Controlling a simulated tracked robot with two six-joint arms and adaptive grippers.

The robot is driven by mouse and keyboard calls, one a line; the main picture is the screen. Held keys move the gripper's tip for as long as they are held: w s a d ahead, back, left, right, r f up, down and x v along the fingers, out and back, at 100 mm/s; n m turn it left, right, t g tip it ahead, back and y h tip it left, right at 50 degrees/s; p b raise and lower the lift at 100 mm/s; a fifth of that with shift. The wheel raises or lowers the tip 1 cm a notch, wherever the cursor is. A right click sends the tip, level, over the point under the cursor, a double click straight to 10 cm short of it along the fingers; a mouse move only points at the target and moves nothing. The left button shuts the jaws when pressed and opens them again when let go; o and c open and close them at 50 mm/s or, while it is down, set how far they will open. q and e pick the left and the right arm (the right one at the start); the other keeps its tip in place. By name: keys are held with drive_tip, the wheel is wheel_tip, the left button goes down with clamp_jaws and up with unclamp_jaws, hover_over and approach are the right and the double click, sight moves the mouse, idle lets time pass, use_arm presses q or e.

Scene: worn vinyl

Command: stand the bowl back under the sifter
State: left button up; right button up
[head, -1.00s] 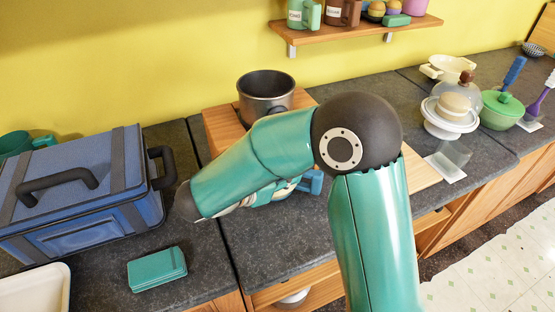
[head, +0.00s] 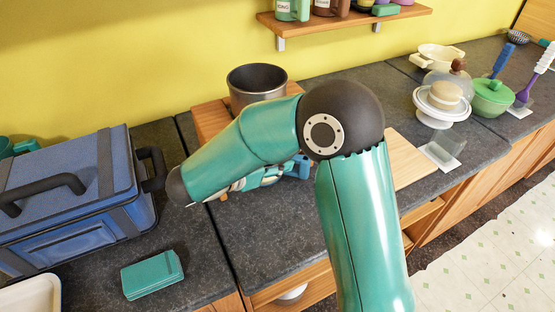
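A dark, open-topped metal vessel (head: 257,88), which looks like the sifter, stands on a wooden stand (head: 212,120) at the back of the counter. My arm hides its lower part and most of the space under it. My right arm crosses in front of it. Teal and cream parts and a blue piece (head: 298,167) show behind the forearm; I cannot tell whether the blue piece belongs to my gripper. My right gripper's fingers cannot be made out. My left gripper is out of view. I cannot identify the bowl. A small white round thing (head: 292,293) shows in the open shelf below the counter.
A blue toolbox (head: 65,190) and a teal box (head: 152,274) are on the left counter. A wooden board (head: 405,160) lies right of my arm. Farther right are a domed cake stand (head: 437,107) and a green lidded pot (head: 491,98). The counter's front middle is clear.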

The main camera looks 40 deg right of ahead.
drive_tip(key=v, duration=1.2)
drive_tip(key=shift+b, duration=0.4)
